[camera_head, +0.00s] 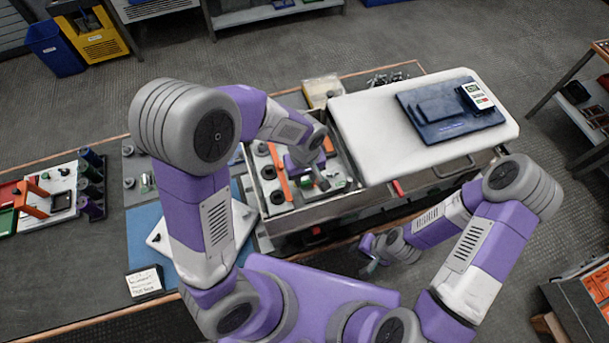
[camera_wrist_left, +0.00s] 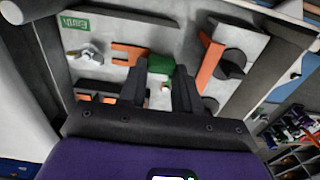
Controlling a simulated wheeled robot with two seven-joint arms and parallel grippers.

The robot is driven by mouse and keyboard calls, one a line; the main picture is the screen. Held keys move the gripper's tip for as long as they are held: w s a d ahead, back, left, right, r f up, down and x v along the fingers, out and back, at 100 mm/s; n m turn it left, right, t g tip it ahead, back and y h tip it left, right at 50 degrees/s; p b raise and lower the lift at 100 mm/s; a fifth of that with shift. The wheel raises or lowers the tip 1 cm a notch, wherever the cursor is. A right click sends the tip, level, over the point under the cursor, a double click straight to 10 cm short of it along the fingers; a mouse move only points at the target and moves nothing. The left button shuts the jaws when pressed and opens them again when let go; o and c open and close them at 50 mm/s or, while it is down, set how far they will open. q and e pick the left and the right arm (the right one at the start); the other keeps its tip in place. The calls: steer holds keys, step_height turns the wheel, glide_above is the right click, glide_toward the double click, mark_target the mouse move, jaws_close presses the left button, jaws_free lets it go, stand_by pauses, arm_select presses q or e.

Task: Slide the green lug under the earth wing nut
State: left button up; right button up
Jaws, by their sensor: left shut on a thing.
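My left gripper (camera_head: 322,182) reaches down into the open metal cabinet (camera_head: 292,218). A grey wing nut (camera_wrist_left: 92,54) stands on the pale panel under a green "Earth" label (camera_wrist_left: 75,22), left of the lug. The lug is apart from the wing nut, with an orange piece (camera_wrist_left: 128,55) between them. My right gripper (camera_head: 371,256) hangs in front of the cabinet, too small to read.
Orange bars (camera_wrist_left: 211,62) and dark round posts (camera_wrist_left: 233,63) stand right of the fingers. A white lid (camera_head: 375,125) carrying a blue tray (camera_head: 450,110) with a meter (camera_head: 477,97) covers the cabinet's right side. Coloured parts lie at the bench's left.

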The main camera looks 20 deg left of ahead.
arm_select(q)
steer(key=shift+w+d, duration=0.5)
steer(key=shift+d, duration=0.2)
steer(key=shift+w+d, duration=0.45)
steer(key=shift+d, duration=0.25)
stand_by(0.8)
steer(key=shift+w+d, duration=0.2)
steer(key=shift+d, duration=0.05)
stand_by(0.4)
steer(key=o, duration=1.1)
steer(key=shift+r, duration=0.15)
steer(key=shift+w+r+p, duration=0.1)
steer(key=shift+r+p, duration=0.6)
steer(key=shift+r, duration=0.1)
steer(key=r+p, duration=0.1)
steer(key=r, duration=0.1)
steer(key=r+p, duration=0.4)
steer(key=shift+s+a, duration=0.3)
steer(key=shift+s, duration=0.05)
